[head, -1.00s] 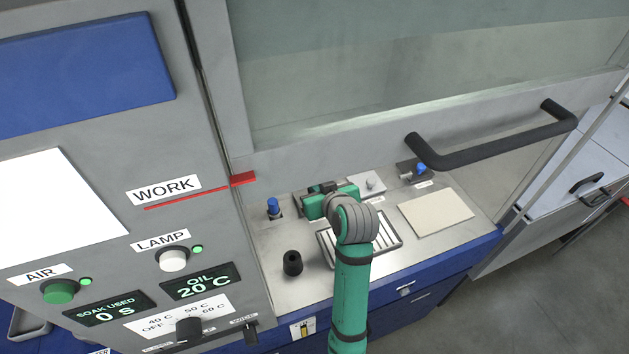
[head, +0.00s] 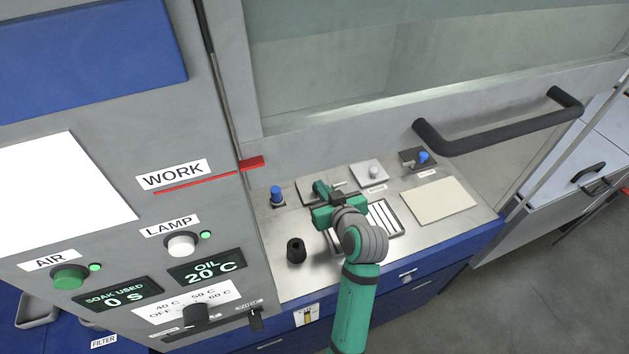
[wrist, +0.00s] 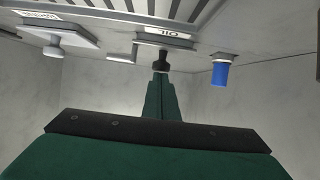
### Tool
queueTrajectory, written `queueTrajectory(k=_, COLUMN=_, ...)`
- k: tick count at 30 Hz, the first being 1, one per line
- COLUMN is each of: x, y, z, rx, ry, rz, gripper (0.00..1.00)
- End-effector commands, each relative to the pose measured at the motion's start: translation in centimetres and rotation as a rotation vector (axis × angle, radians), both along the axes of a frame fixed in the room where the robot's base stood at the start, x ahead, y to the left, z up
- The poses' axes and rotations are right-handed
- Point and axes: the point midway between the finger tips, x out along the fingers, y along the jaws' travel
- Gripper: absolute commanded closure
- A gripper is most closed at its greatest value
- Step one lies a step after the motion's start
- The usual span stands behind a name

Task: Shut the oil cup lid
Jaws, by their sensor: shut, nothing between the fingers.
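In the head view my gripper (head: 321,188) is over the back of the deck, between a blue-topped post and a white plate with a knob. It hides most of the oil station, and I cannot make out the cup's lid or its position.
The blue-topped post (head: 277,197) stands left of my gripper. The white knobbed plate (head: 368,176) and a dark block with a blue knob (head: 412,160) are to the right. A slotted tray (head: 391,232), beige pad (head: 437,201) and black cylinder (head: 296,251) are nearer. A handled glass sash hangs above.

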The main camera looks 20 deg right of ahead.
Motion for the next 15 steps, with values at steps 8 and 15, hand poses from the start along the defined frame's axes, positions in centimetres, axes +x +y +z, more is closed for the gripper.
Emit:
queueTrajectory(k=8, x=-0.26, y=0.02, z=-1.19, rx=0.006, ry=0.023, rz=-0.001, gripper=1.0)
queueTrajectory(k=15, x=-0.08, y=0.57, z=-0.91, rx=0.006, ry=0.026, rz=0.008, gripper=1.0)
